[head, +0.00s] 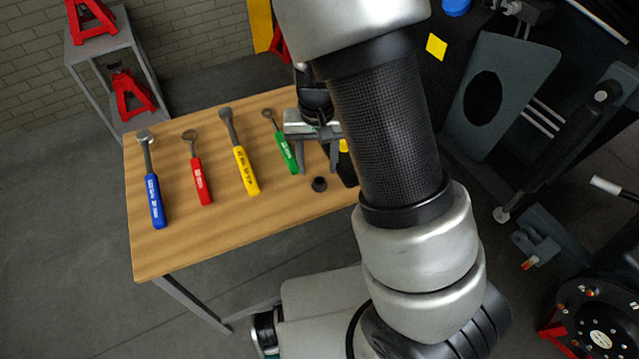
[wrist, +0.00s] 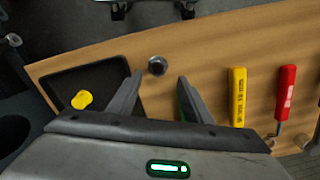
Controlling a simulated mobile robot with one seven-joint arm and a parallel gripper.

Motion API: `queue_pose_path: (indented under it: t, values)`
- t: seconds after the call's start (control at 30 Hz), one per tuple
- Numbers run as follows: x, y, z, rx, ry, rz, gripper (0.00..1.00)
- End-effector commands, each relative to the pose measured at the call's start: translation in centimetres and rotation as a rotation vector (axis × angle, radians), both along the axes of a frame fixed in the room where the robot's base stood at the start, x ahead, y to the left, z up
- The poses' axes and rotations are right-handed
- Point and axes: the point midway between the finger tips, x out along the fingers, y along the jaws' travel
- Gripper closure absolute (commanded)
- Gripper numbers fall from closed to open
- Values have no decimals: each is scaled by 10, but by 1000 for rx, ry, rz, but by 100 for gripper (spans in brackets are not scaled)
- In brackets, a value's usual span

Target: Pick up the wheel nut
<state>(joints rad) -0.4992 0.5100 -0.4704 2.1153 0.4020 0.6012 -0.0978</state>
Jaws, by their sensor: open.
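The wheel nut (head: 319,184) is a small dark round piece standing on the wooden table near its front right part. In the wrist view the wheel nut (wrist: 157,66) shows a round opening and lies just beyond the fingertips, roughly midway between them. My gripper (head: 318,172) is above the table, close to the nut, with its fingers pointing down. In the wrist view my gripper (wrist: 157,77) has its two fingers spread apart with nothing between them. The exact height of the fingertips above the nut is hard to tell.
Blue (head: 155,200), red (head: 201,181), yellow (head: 246,171) and green (head: 286,154) handled wrenches lie left of the nut on the wooden table (head: 222,222). A black tray (wrist: 66,80) with a yellow piece (wrist: 82,100) lies beside the nut. The chassis (head: 500,95) stands at right.

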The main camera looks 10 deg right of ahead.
Motion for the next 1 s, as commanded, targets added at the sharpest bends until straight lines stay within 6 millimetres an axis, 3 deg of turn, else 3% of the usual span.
queue_pose_path:
  t: [0.3, 0.63, 0.9, 1.0]
  values:
    - [-5, -5, -45, -1, 2, -1, 55]
    - [-5, -4, -50, 0, 1, 0, 55]
    - [-5, -4, -50, 0, 1, 0, 100]
    - [-5, -4, -50, 0, 0, 0, 100]
